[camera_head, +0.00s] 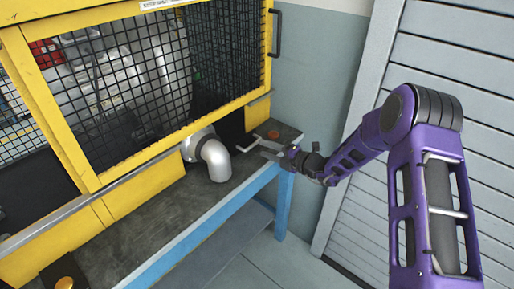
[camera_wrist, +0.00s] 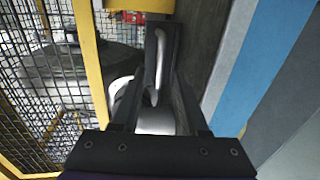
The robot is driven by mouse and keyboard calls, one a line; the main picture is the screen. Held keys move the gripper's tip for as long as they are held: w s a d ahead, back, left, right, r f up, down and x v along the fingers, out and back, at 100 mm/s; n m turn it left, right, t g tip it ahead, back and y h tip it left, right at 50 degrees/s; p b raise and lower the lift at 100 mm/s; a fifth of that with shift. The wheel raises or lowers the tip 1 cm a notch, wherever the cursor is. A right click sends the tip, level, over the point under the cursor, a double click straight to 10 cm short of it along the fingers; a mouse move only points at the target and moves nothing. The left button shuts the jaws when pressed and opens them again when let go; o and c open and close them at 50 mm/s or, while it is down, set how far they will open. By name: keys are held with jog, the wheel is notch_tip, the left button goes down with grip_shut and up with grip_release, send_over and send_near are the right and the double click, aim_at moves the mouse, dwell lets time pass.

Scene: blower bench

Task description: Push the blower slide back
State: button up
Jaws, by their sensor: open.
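A silver bar handle (camera_head: 249,143) stands at the bench's far end, beside the yellow machine's lower edge. I take it for the handle of the blower slide. In the wrist view the curved handle (camera_wrist: 160,58) lies ahead of my gripper, in front of a dark panel (camera_wrist: 173,42). My gripper (camera_head: 268,150) is open and comes from the right, close to the handle. In the wrist view the jaws (camera_wrist: 157,100) frame the handle's near end. I cannot tell whether they touch it.
A silver elbow pipe (camera_head: 215,160) rises from the bench (camera_head: 165,222) left of my gripper. The yellow mesh cage (camera_head: 130,85) stands behind. A grey shutter (camera_head: 470,110) is at the right. Floor in front is clear.

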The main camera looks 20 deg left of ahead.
jog(key=shift+x, duration=2.2)
grip_shut()
jog(key=shift+a, duration=0.1)
